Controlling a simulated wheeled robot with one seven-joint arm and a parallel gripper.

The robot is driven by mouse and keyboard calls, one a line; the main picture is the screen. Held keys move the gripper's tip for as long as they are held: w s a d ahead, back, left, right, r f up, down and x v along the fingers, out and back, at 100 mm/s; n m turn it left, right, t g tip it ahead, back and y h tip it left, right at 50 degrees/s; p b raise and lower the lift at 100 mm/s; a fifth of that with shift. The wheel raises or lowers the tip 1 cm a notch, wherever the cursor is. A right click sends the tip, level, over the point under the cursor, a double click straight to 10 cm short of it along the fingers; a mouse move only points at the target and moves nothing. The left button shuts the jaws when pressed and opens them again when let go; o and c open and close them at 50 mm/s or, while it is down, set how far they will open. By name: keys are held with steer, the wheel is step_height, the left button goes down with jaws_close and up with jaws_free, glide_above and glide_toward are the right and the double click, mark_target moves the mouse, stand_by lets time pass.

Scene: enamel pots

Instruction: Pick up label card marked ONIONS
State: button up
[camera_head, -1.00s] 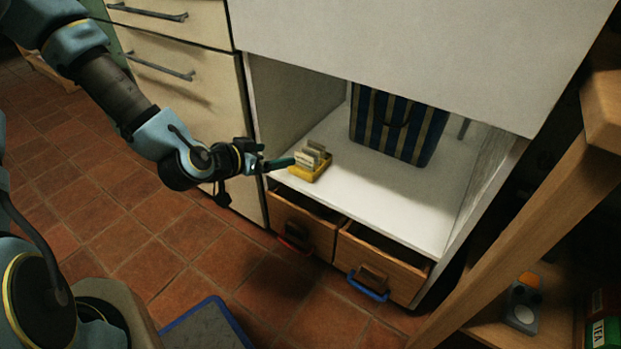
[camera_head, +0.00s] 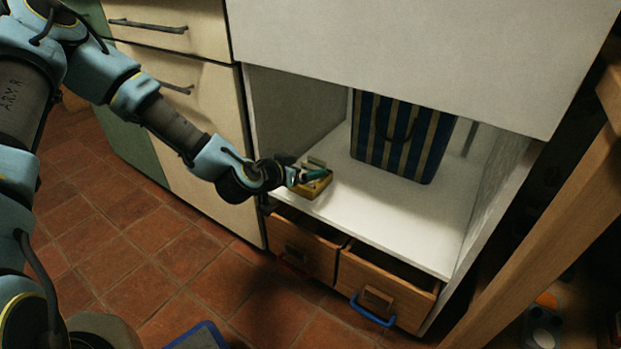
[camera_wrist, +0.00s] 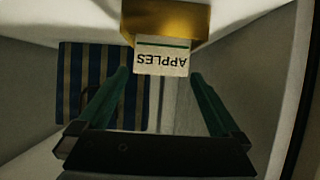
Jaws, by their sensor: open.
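The yellow card holder (camera_head: 318,190) stands near the front left of the white shelf, and its cards are mostly hidden behind my gripper (camera_head: 302,175) in the head view. In the wrist view the holder (camera_wrist: 165,18) is at the top, and a white label card (camera_wrist: 162,58) with a green line hangs upside down in the picture, reading APPLES. My gripper's green fingers (camera_wrist: 160,76) are open, one on each side of this card, and no contact shows. I cannot make out a card marked ONIONS.
A blue-and-cream striped bag (camera_head: 400,140) stands behind the holder on the shelf (camera_head: 395,215). Side walls and an upper panel (camera_head: 410,60) enclose the shelf. Two wooden drawers (camera_head: 385,295) below stand partly open. The shelf's right part is clear.

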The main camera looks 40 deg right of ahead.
steer(key=shift+w+d+f, duration=0.1)
steer(key=shift+d+f, duration=0.1)
steer(key=shift+d, duration=0.2)
steer(key=c, duration=1.2)
